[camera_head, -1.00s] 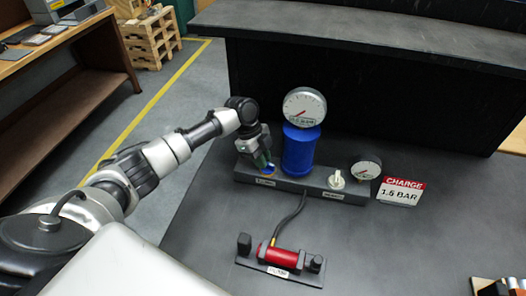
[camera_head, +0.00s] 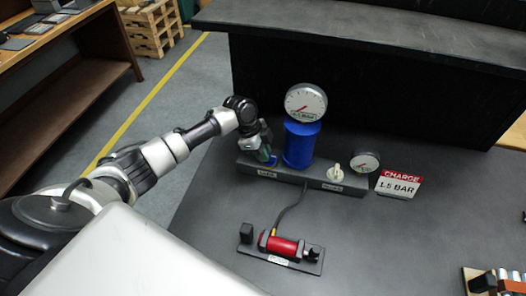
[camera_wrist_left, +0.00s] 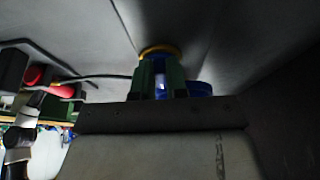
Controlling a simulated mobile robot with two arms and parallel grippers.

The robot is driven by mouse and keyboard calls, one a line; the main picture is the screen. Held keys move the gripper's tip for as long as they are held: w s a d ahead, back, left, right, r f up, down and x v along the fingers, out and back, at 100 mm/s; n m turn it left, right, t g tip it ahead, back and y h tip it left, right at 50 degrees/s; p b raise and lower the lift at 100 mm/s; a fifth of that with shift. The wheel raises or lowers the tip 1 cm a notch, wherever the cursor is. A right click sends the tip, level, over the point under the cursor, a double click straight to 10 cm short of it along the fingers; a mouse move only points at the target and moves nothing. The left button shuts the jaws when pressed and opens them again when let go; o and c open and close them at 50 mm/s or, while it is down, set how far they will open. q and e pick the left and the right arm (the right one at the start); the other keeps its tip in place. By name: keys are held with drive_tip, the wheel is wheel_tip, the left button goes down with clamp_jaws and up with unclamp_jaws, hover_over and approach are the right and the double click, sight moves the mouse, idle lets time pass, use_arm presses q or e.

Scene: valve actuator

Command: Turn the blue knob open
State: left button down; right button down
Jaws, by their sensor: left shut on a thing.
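My left gripper (camera_head: 268,160) reaches down to the left end of the grey manifold block (camera_head: 312,180), beside the blue cylinder (camera_head: 300,146). In the left wrist view its green fingertips (camera_wrist_left: 161,80) are shut on the blue knob (camera_wrist_left: 160,78), which shows only as a narrow strip between them. A yellow ring (camera_wrist_left: 161,50) surrounds the knob's base. In the head view the knob is largely hidden by the gripper. My right gripper is not in view.
A round gauge (camera_head: 305,103) tops the cylinder. A cream knob (camera_head: 335,172), a small gauge (camera_head: 366,162) and a "CHARGE 1.5 BAR" sign (camera_head: 398,184) are to the right. A red hand pump (camera_head: 282,246) lies in front, joined by a hose.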

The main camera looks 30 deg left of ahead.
use_arm(q)
drive_tip(key=c, duration=1.1)
unclamp_jaws()
drive_tip(key=shift+c, duration=0.2)
drive_tip(key=shift+r, duration=0.1)
drive_tip(key=w+b+v, duration=0.1)
drive_tip(key=b+v, duration=0.1)
drive_tip(key=v, duration=0.8)
drive_tip(key=shift+s+a+r+b, duration=0.2)
drive_tip(key=shift+s+r+b, duration=0.15)
drive_tip(key=shift+s, duration=0.15)
drive_tip(key=shift+f, duration=0.1)
